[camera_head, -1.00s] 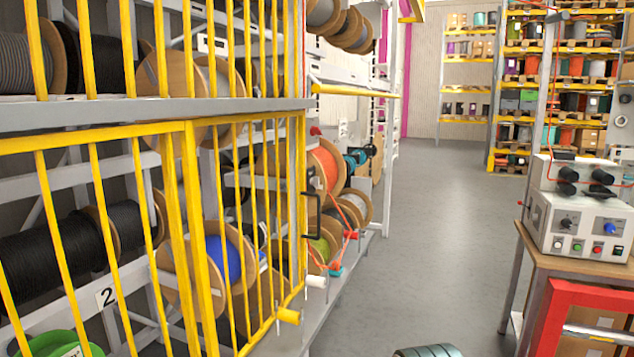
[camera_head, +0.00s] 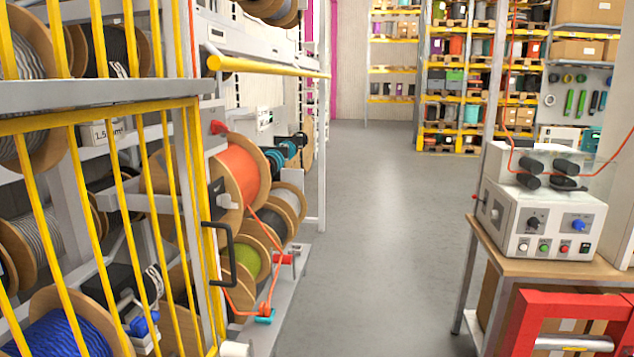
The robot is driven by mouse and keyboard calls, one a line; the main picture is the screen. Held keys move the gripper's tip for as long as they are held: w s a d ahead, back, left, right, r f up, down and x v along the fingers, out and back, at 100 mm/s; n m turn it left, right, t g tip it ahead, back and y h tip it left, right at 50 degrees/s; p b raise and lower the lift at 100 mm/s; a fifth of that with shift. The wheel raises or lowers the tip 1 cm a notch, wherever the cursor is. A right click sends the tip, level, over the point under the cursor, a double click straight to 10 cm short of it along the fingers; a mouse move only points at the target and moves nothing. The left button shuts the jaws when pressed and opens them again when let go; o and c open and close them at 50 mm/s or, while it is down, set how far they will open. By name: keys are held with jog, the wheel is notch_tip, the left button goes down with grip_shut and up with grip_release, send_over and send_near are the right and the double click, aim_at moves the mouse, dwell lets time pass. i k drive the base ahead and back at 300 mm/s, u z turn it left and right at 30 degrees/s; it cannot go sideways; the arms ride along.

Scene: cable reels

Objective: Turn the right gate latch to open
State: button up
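The yellow barred gate (camera_head: 196,215) stands at the left of the head view, in front of the cable reels. It looks closed. A black D-shaped handle (camera_head: 228,252) is on its right edge, with a dark block above the handle. A small red knob-like part (camera_head: 217,127) shows near the gate's upper right corner. A white cylinder (camera_head: 235,349) is cut off at the bottom, near the gate's lower corner. I cannot tell for sure which part is the latch or how it is turned. My gripper is not in view.
An orange reel (camera_head: 241,172) and several others sit on the rack right of the gate. A yellow bar (camera_head: 270,67) sticks out above them. The grey floor aisle (camera_head: 365,230) is clear. A table with a control box (camera_head: 538,220) and a red frame (camera_head: 520,325) stand at the right.

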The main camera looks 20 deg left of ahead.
aim_at(225, 200)
jog(key=u, duration=0.1)
jog(key=i, duration=1.05)
jog(key=u, duration=1.25)
jog(key=i, duration=0.65)
jog(key=u, duration=0.65)
